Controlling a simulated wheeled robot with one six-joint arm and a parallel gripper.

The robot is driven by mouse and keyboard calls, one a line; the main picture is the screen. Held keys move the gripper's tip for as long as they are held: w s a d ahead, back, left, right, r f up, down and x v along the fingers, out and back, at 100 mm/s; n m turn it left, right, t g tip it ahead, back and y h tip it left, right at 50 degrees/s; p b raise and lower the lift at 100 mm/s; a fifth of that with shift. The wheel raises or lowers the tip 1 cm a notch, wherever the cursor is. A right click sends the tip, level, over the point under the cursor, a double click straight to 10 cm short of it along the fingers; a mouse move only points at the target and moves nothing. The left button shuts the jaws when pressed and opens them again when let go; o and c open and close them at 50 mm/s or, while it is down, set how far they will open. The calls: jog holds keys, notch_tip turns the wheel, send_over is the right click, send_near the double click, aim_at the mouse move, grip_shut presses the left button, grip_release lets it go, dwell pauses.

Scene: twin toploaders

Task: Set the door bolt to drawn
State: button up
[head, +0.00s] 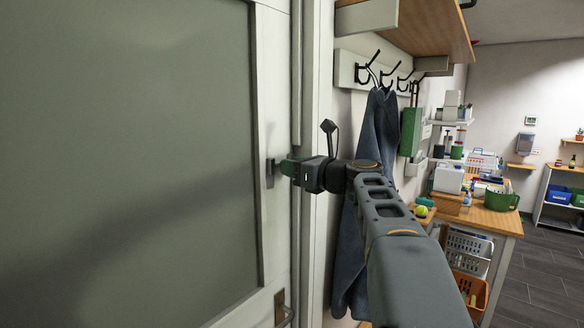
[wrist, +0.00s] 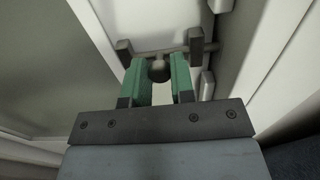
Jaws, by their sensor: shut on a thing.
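The door bolt (wrist: 180,52) is a dark metal rod running across the pale door edge in the wrist view, with a round knob (wrist: 159,71) at its middle. A dark bracket (wrist: 124,52) stands near its left end and another (wrist: 196,40) near its right. The rod's right end reaches past the right bracket toward the door frame. My gripper (wrist: 160,76) has its green fingers on both sides of the knob, shut on it. In the head view my gripper (head: 287,167) is at the door's edge, beside a dark bolt bracket (head: 270,168); the rod is mostly hidden there.
The door (head: 130,160) with its large grey-green panel fills the left. A door handle (head: 284,316) is below the bolt. A blue garment (head: 380,135) hangs from wall hooks (head: 385,75) behind my arm. A workbench (head: 490,219) with containers stands to the right.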

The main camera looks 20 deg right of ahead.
grip_shut()
jog(key=shift+s+a, duration=0.35)
jog(key=shift+a, duration=0.45)
jog(key=o, duration=0.6)
grip_release()
jog(key=shift+o, duration=0.2)
jog(key=shift+s, duration=0.15)
jog(key=shift+s+d+b, duration=0.25)
jog(key=shift+s+b, duration=0.05)
jog(key=b+v, duration=0.2)
jog(key=v, duration=1)
jog(key=shift+s+b, duration=0.3)
jog(key=shift+s, duration=0.1)
